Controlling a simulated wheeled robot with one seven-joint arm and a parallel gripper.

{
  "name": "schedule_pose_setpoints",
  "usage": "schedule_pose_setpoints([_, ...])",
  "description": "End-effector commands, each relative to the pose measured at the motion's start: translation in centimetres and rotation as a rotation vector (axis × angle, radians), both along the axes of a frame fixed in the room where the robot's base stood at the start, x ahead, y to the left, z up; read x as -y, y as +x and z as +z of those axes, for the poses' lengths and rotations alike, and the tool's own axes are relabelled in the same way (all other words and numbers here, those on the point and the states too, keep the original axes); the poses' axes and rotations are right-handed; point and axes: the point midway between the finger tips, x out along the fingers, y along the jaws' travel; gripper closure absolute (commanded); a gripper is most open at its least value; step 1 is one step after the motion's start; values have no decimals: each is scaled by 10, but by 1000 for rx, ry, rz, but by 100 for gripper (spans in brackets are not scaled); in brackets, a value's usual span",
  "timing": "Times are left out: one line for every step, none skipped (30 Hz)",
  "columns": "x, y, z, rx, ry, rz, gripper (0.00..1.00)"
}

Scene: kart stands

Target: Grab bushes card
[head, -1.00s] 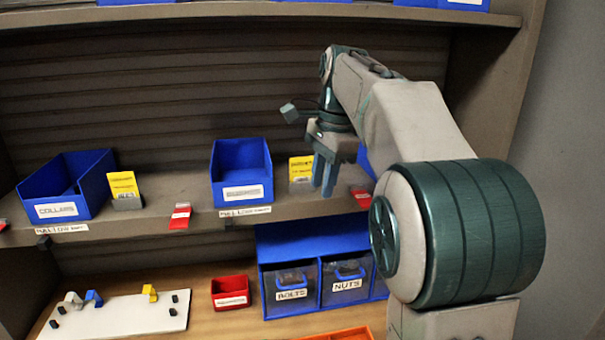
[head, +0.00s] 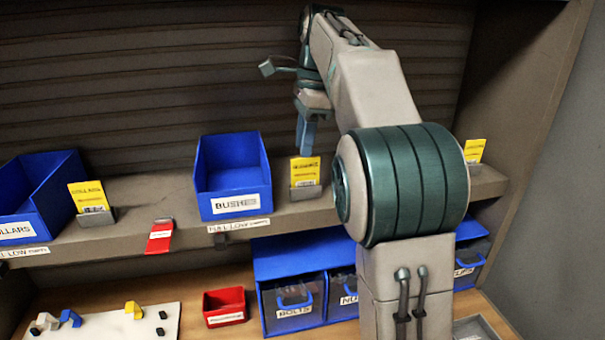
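The bushes card is a yellow card (head: 305,171) standing upright in a small grey holder on the middle shelf, just right of the blue bin (head: 232,178) labelled BUSHES. My gripper (head: 303,150) points down at the card's top edge in the picture, with blue fingers. The fingers overlap in this view, so their gap is hidden. I cannot tell whether they touch the card or hang behind or in front of it. The card still stands in its holder.
Another yellow card (head: 88,197) stands beside the COLLARS bin (head: 40,195) at left. A third yellow card (head: 474,151) shows behind my arm at right. A red tag (head: 160,236) hangs on the shelf edge. Below are a red box (head: 224,307) and BOLTS drawer (head: 292,299).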

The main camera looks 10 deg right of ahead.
Motion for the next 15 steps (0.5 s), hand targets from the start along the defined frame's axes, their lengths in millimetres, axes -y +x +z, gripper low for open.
schedule_pose_setpoints([1,-1,-5,-2,0,-4,70])
schedule_pose_setpoints([2,-1,-8,-3,0,-6,70])
schedule_pose_setpoints([3,-1,-11,-1,0,-8,70])
schedule_pose_setpoints([3,-1,-13,-1,0,-9,70])
schedule_pose_setpoints([3,-1,-15,-1,0,-10,70])
schedule_pose_setpoints([3,-1,-17,-1,0,-10,70])
schedule_pose_setpoints([3,-1,-19,0,0,-11,70])
schedule_pose_setpoints([3,-2,-21,-1,0,-11,70])
schedule_pose_setpoints([3,-3,-23,-1,0,-10,70])
schedule_pose_setpoints([2,-3,-26,-1,0,-10,70])
schedule_pose_setpoints([2,-4,-29,-2,0,-10,70])
schedule_pose_setpoints([1,-5,-34,-3,0,-9,70])
schedule_pose_setpoints([1,-5,-37,-2,0,-8,70])
schedule_pose_setpoints([0,-6,-40,-2,0,-8,70])
schedule_pose_setpoints([0,-7,-44,-2,-1,-7,70])
